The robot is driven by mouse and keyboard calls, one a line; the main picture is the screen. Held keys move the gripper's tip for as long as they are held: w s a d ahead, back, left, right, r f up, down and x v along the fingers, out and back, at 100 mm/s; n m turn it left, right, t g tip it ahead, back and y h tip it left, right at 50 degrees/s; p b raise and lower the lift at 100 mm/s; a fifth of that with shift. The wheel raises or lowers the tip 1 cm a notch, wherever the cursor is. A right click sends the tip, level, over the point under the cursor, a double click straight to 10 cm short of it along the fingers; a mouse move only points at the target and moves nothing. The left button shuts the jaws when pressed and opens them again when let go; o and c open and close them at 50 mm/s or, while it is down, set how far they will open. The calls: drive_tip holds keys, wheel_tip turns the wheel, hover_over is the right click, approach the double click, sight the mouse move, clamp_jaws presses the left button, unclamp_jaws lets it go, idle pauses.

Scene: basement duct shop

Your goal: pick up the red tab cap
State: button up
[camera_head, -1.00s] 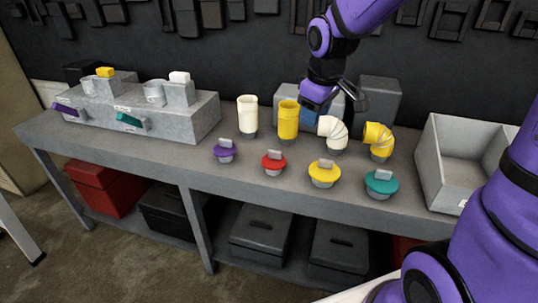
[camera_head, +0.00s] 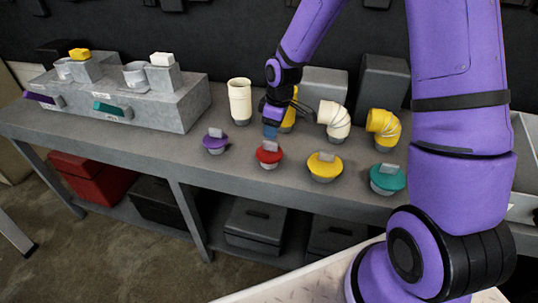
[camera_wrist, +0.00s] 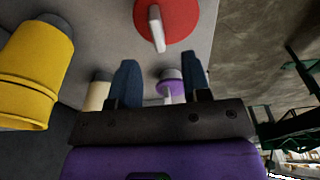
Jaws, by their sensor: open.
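The red tab cap (camera_head: 269,154) stands on the workbench in the front row, between the purple and yellow caps. It has a round red top with an upright grey tab. My gripper (camera_head: 272,122) is just behind and above it, pointing down, with one blue fingertip close to the tab. In the wrist view my gripper (camera_wrist: 160,85) shows two blue fingers spread apart with nothing held between them. The red cap (camera_wrist: 168,18) lies beyond the fingertips there, cut off by the top edge. Whether a finger touches it cannot be told.
A purple cap (camera_head: 215,141), yellow cap (camera_head: 325,162) and teal cap (camera_head: 387,178) stand in the same row. Behind are a cream pipe (camera_head: 240,98), a cream elbow (camera_head: 334,118) and a yellow elbow (camera_head: 383,127). My arm partly hides the yellow pipe (camera_wrist: 38,65).

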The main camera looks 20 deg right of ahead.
sight(270, 142)
drive_tip(key=shift+w+a+f, duration=0.15)
drive_tip(key=shift+w+f, duration=0.05)
drive_tip(key=shift+f, duration=1.5)
drive_tip(key=shift+w+a+f, duration=0.1)
drive_tip(key=shift+w+f, duration=0.05)
drive_tip(key=shift+f, duration=1.5)
clamp_jaws()
